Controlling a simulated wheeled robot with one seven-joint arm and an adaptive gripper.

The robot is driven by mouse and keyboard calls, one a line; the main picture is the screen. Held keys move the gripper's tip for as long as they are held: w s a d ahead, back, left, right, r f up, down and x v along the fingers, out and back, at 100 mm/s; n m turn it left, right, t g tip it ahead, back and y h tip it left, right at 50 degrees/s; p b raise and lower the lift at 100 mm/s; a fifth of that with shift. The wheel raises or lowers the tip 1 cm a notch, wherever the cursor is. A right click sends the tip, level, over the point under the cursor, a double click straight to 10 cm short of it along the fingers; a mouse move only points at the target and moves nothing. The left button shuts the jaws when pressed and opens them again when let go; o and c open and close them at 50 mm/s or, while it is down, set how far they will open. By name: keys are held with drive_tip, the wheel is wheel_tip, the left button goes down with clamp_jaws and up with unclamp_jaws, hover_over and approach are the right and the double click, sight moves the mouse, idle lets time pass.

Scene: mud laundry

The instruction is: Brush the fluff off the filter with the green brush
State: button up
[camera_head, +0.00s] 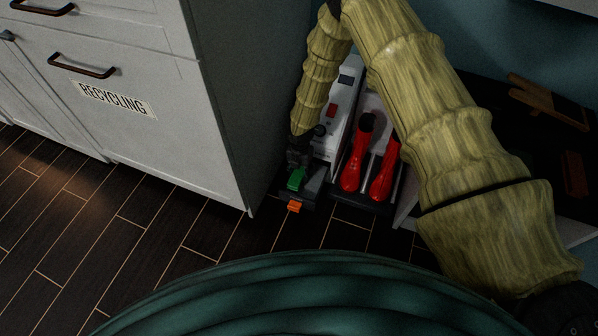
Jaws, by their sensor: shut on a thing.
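My gripper (299,164) is small and dark at the end of my yellow-sleeved arm, pointing down beside the white cabinet. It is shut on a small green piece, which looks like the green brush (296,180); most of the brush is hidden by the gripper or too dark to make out. The green piece is above or against a dark tray-like surface (312,197); I cannot tell whether it touches. I cannot clearly make out the filter or any fluff.
An orange piece (294,207) is just below the green one. A white device (340,100) with a red switch stands behind. Two red-handled tools (357,160) lie to the right. The white cabinet (225,130) labelled RECYCLING is close on the left.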

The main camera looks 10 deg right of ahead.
drive_tip(key=shift+s+d+r+p, duration=0.1)
drive_tip(key=shift+s+d+p, duration=0.65)
drive_tip(key=shift+d, duration=0.45)
drive_tip(key=shift+s+d+r+p, duration=0.1)
drive_tip(key=shift+s+d+p, duration=0.45)
drive_tip(key=shift+s+d, duration=0.5)
drive_tip(key=shift+w+d+f, duration=0.15)
drive_tip(key=shift+f, duration=0.05)
drive_tip(key=shift+w+a+r, duration=0.1)
drive_tip(key=shift+w+a, duration=0.45)
drive_tip(key=shift+a, duration=0.3)
drive_tip(key=shift+w+a, duration=0.55)
drive_tip(key=shift+a, duration=0.25)
drive_tip(key=shift+w+a+r, duration=0.1)
drive_tip(key=shift+w+a, duration=0.45)
drive_tip(key=shift+a, duration=0.3)
drive_tip(key=shift+f+b, duration=0.15)
drive_tip(key=shift+b, duration=0.15)
drive_tip(key=shift+d, duration=0.1)
drive_tip(key=shift+s+d+p, duration=0.4)
drive_tip(key=shift+s+d, duration=0.15)
drive_tip(key=shift+d, duration=0.25)
drive_tip(key=shift+s+d+p, duration=0.35)
drive_tip(key=shift+s+d, duration=0.2)
drive_tip(key=shift+d, duration=0.25)
drive_tip(key=shift+s+d+p, duration=0.4)
drive_tip(key=shift+s+d, duration=0.15)
drive_tip(key=shift+d, duration=0.25)
